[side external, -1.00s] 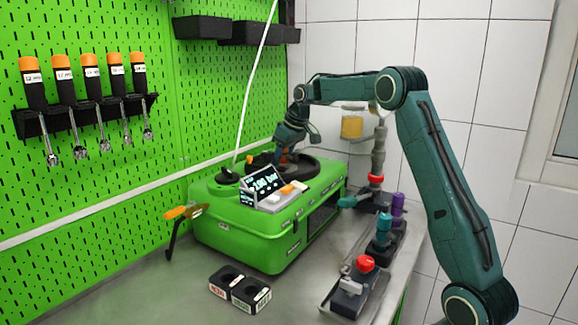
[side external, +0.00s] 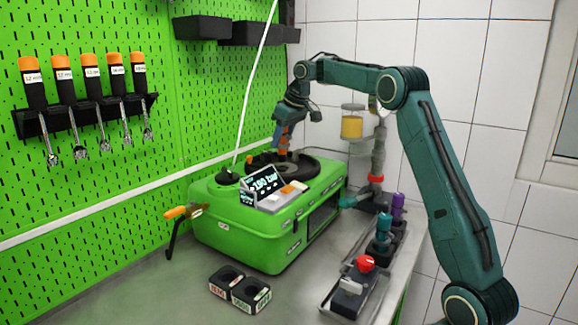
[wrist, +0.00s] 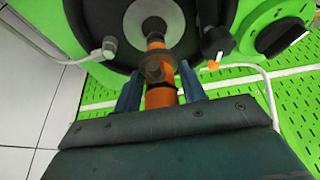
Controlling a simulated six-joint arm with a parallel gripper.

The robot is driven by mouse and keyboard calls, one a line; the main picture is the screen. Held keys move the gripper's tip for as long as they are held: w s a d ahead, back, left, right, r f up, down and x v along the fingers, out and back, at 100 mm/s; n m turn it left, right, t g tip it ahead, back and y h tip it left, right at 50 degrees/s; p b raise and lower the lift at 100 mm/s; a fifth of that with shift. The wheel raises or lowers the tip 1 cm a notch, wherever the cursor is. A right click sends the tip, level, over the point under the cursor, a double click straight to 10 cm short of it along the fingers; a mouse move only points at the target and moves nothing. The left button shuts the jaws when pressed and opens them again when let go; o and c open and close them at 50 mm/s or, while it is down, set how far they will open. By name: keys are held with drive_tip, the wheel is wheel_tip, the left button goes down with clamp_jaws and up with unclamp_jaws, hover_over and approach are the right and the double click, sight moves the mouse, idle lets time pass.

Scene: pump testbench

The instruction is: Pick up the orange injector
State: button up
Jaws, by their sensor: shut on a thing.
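The orange injector (wrist: 161,97) is between the two blue fingers of my gripper (wrist: 160,92) in the wrist view. It has a metal collar at its middle. My gripper is shut on it. In the side external view my gripper (side external: 283,130) is over the black round top (side external: 311,169) of the green testbench (side external: 250,230). The orange injector (side external: 283,143) shows below the fingers, roughly upright. In the wrist view its far end overlaps the pale disc (wrist: 155,20); I cannot tell whether it touches there.
A display (side external: 263,184) stands on the testbench front. A black two-hole holder (side external: 240,289) lies on the table. A red-knobbed device (side external: 364,265) and a holder with teal (side external: 383,227) and purple (side external: 397,206) parts stand at right. Tools hang on the green pegboard (side external: 220,100).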

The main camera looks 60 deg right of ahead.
sight(281, 145)
drive_tip(key=shift+r, duration=2)
drive_tip(key=shift+a+r, duration=0.1)
drive_tip(key=shift+a, duration=0.15)
drive_tip(key=shift+s+a+r+m, duration=0.15)
drive_tip(key=shift+s+a+m, duration=0.2)
drive_tip(key=shift+a, duration=0.25)
drive_tip(key=s+a+f+m+h, duration=0.1)
drive_tip(key=s+a+f+m, duration=0.1)
drive_tip(key=s+a, duration=0.5)
drive_tip(key=s+a+n+y, duration=0.1)
drive_tip(key=s+a+n, duration=0.2)
drive_tip(key=a, duration=0.8)
drive_tip(key=s+a+f+n+y, duration=0.1)
drive_tip(key=a+n, duration=0.3)
drive_tip(key=a, duration=0.8)
drive_tip(key=shift+s+a+f+y, duration=0.15)
drive_tip(key=shift+s+y, duration=0.25)
drive_tip(key=shift+s, duration=0.5)
drive_tip(key=shift+f+g, duration=0.1)
drive_tip(key=shift+g, duration=0.2)
